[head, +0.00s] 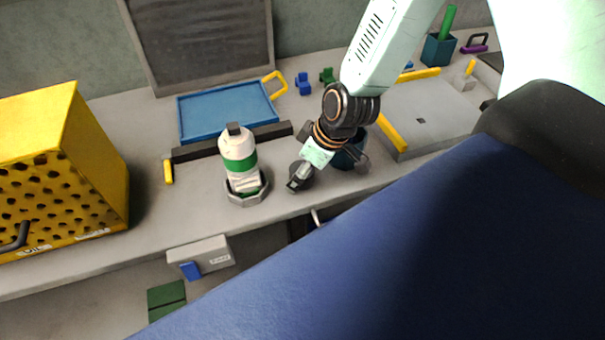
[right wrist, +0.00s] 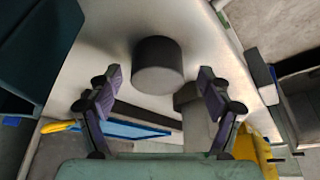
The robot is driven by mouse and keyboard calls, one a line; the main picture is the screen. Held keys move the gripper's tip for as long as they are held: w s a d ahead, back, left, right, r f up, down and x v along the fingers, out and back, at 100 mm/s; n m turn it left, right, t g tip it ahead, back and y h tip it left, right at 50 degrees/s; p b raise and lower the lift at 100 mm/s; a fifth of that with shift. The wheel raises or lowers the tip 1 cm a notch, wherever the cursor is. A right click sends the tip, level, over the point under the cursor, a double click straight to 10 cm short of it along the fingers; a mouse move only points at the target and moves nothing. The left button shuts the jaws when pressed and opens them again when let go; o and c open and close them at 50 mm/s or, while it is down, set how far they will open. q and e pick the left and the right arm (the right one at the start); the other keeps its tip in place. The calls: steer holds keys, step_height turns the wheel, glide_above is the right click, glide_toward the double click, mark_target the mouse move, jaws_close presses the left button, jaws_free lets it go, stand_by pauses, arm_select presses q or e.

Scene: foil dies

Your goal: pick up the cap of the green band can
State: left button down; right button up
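The green band can (head: 238,158), white with a green band, stands upright in a grey angular holder (head: 246,197) on the bench. A small black piece (head: 234,128) shows on its top. A dark grey, short round piece that looks like a cap (right wrist: 158,66) is on the bench in the right wrist view. My right gripper (right wrist: 159,76) is open, with its fingers to either side of this piece and apart from it in the picture. In the head view the right gripper (head: 318,160) is low over the bench, right of the can, partly hiding the piece. My left gripper is not in view.
A dark bar (head: 200,148) and a blue tray (head: 220,108) lie behind the can. A yellow perforated box (head: 60,170) stands at the left. The bench's front edge is close.

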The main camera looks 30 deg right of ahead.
steer(key=shift+w+f, duration=0.2)
steer(key=shift+w, duration=0.15)
steer(key=c, duration=0.5)
steer(key=shift+c, duration=0.5)
steer(key=shift+s+r, duration=0.2)
steer(key=shift+s, duration=0.1)
steer(key=shift+c, duration=1.3)
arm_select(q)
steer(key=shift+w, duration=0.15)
arm_select(e)
steer(key=shift+w, duration=0.15)
